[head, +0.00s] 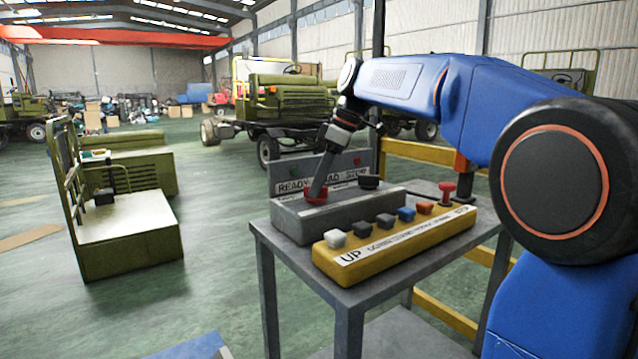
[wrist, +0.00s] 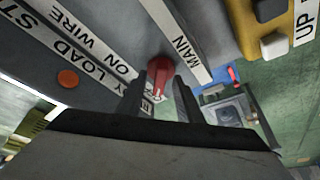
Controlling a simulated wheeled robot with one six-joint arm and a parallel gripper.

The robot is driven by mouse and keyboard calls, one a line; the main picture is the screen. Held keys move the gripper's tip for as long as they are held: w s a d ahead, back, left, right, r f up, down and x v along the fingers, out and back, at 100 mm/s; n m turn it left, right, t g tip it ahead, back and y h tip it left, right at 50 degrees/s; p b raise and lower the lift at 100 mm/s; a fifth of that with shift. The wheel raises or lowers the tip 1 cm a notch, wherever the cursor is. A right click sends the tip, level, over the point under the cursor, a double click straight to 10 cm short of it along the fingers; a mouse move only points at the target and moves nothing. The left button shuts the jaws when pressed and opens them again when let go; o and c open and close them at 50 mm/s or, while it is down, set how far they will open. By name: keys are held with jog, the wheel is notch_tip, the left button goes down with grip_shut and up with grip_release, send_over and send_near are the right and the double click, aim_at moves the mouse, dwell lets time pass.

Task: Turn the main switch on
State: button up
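The main switch is a red rotary knob (wrist: 160,72) beside a white label reading MAIN (wrist: 182,40) in the wrist view. In the head view its red base (head: 316,196) shows on top of the grey control box (head: 345,217). My gripper (wrist: 159,98) is right at the knob, pointing down at it. Its two dark fingers are apart, one on each side of the knob's handle. A small gap seems to show between fingers and handle; contact cannot be told for sure. In the head view the fingers partly hide the knob.
A yellow button box (head: 395,248) with several buttons stands in front of the grey box on a grey metal table (head: 282,238). A black knob (head: 369,181) and a red mushroom button (head: 447,190) are nearby. A green cart (head: 125,235) stands left; floor between is clear.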

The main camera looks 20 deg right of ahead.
grip_shut()
jog(key=shift+m, duration=0.3)
jog(key=m, duration=0.2)
jog(key=m+t+h, duration=0.1)
jog(key=shift+s+a+m, duration=0.15)
jog(key=shift+m, duration=0.25)
jog(key=m, duration=0.2)
jog(key=m+t+h, duration=0.1)
jog(key=m, duration=0.1)
jog(key=shift+a+h, duration=0.15)
jog(key=shift+h, duration=0.15)
jog(key=m+h, duration=0.1)
jog(key=m, duration=0.4)
jog(key=shift+a+t+h, duration=0.15)
jog(key=shift+t+h, duration=0.15)
jog(key=shift+h, duration=0.1)
jog(key=shift+a+m+h, duration=0.1)
jog(key=shift+m+h, duration=0.7)
jog(key=shift+m, duration=1.4)
